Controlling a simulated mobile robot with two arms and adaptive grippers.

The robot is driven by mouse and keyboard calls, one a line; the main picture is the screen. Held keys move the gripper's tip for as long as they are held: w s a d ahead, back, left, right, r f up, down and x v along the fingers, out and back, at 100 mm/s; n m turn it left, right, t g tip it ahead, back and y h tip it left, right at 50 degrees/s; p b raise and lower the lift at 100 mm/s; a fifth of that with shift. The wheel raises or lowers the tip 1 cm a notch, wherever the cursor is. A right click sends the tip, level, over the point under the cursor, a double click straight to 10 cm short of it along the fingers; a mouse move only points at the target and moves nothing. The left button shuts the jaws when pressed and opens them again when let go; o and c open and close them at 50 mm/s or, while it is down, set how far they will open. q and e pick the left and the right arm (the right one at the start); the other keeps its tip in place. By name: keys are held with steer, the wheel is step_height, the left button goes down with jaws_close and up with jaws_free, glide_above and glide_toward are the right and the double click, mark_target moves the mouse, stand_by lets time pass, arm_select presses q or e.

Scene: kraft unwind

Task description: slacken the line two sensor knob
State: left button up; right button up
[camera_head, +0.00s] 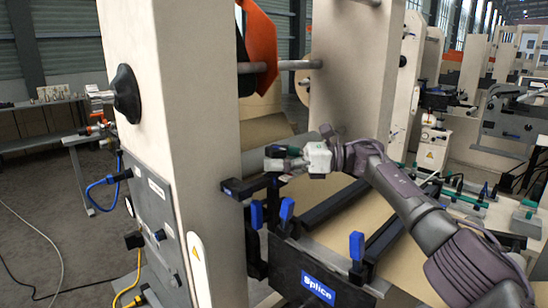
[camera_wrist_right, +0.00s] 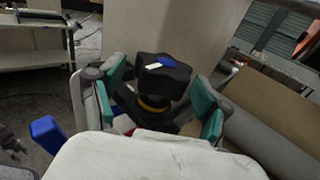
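In the right wrist view, a black knob (camera_wrist_right: 162,72) with a blue and white mark on top and a yellow ring at its base stands between the teal pads of my right gripper (camera_wrist_right: 162,95). The pads are spread to either side of it, with gaps visible, so the gripper looks open around the knob. In the head view, my right gripper (camera_head: 276,160) is beside the tall beige machine post, above the black splice bar. The knob cannot be made out clearly there. I cannot tell from its look which line the knob belongs to. My left gripper is not in view.
The beige post (camera_head: 185,100) stands close left of my right gripper. Blue clamp handles (camera_head: 287,208) and the "Splice" panel (camera_head: 318,283) lie below it. A brown paper web (camera_head: 350,210) runs under my right arm. A grey roller (camera_wrist_right: 265,130) shows at right in the wrist view.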

steer(key=shift+s+r, duration=0.1)
steer(key=shift+r, duration=0.1)
steer(key=shift+d, duration=0.25)
steer(key=d, duration=1.1)
steer(key=shift+d, duration=0.3)
steer(key=shift+s, duration=0.1)
